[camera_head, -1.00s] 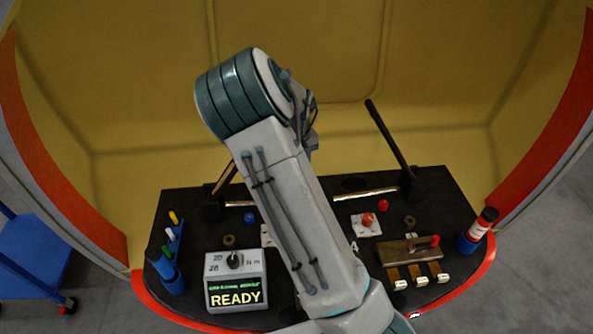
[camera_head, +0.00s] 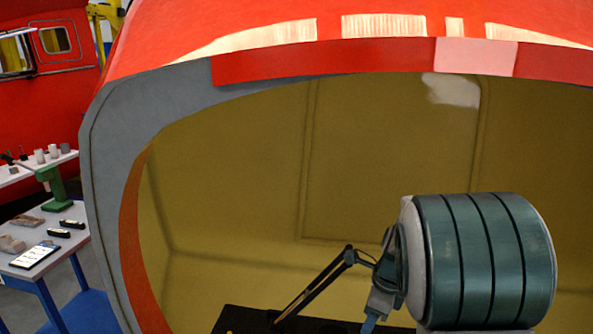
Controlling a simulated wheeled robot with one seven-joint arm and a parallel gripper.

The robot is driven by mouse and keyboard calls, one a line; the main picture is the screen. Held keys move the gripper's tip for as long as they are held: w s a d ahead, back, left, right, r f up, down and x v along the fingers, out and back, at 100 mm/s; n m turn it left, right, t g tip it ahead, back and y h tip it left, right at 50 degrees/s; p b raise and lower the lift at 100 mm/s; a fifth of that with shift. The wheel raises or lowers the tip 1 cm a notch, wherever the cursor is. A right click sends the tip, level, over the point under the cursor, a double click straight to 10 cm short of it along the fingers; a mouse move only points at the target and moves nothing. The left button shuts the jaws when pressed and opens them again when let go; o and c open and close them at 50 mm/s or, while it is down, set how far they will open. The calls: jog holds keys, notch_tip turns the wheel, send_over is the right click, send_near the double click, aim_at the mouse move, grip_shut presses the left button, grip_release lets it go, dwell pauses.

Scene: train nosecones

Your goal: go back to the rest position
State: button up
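My arm shows at the lower right of the head view as a large teal ribbed joint with pale end caps. Behind the arm is the red train nosecone (camera_head: 180,30) with a grey rim and a yellow-brown inside wall (camera_head: 230,190). Only a strip of the black console (camera_head: 240,320) shows at the bottom edge.
At the left stands a workbench (camera_head: 25,262) with a green press (camera_head: 58,187), a clipboard (camera_head: 35,255) and small parts. Behind it is another red train body (camera_head: 60,95). The nosecone's grey rim (camera_head: 100,170) stands between the bench and my arm.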

jog(key=s+a+r+n+t+h, duration=0.1)
jog(key=s+r+n, duration=0.3)
jog(key=s+n, duration=0.5)
jog(key=s+r+n+t+h, duration=0.1)
jog(key=s+r+n, duration=0.4)
jog(key=s+n, duration=0.5)
jog(key=n, duration=0.4)
jog(key=shift+a+t, duration=0.4)
jog(key=shift+c, duration=0.7)
